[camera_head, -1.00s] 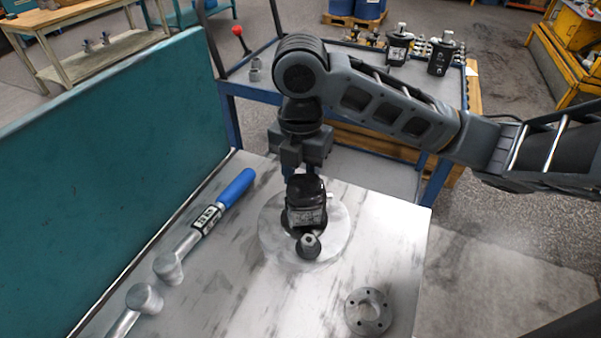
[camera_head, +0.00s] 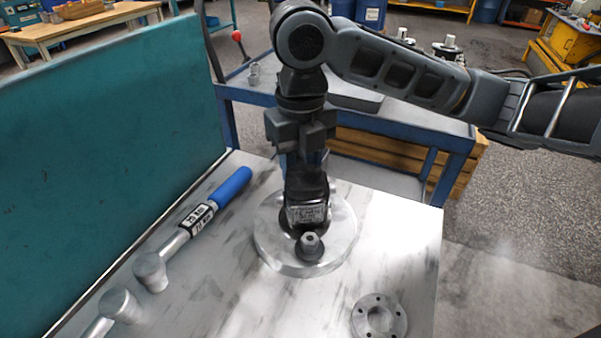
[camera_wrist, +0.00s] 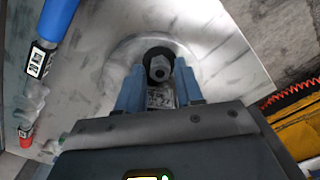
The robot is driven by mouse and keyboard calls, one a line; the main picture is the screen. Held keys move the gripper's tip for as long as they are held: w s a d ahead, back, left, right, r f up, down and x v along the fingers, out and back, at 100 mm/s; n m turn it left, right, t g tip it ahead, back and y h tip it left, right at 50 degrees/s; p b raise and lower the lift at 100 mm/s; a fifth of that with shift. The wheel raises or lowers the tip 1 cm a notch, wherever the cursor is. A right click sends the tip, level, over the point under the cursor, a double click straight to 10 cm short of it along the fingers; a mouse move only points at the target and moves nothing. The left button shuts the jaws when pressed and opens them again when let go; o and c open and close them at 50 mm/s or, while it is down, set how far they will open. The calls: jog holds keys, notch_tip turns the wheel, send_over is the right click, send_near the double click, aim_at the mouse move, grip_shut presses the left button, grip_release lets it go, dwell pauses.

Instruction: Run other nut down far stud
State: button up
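The black motor (camera_head: 307,200) stands upright on a round metal plate (camera_head: 340,238) on the table. A grey nut-like piece (camera_head: 309,240) sits on its black flange at the near side. The far stud is hidden behind the motor and my gripper. My gripper (camera_head: 306,168) points straight down just behind the motor, its blue fingers partly covered by it. In the wrist view my gripper's two blue fingers (camera_wrist: 160,88) stand apart, with the motor's label (camera_wrist: 161,98) and the grey piece (camera_wrist: 160,68) between them. I cannot tell whether the fingers hold a nut.
A blue-handled torque wrench (camera_head: 205,215) lies on the left of the table, beside a teal panel (camera_head: 110,130). A loose metal ring with holes (camera_head: 379,316) lies at the front right. A blue cart (camera_head: 400,110) stands behind the table.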

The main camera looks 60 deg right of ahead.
jog(key=shift+n, duration=0.4)
jog(key=shift+b, duration=0.4)
jog(key=shift+c, duration=0.4)
grip_shut()
jog(key=m+p, duration=0.1)
jog(key=m, duration=0.3)
jog(key=shift+p, duration=0.35)
jog(key=shift+m, duration=0.9)
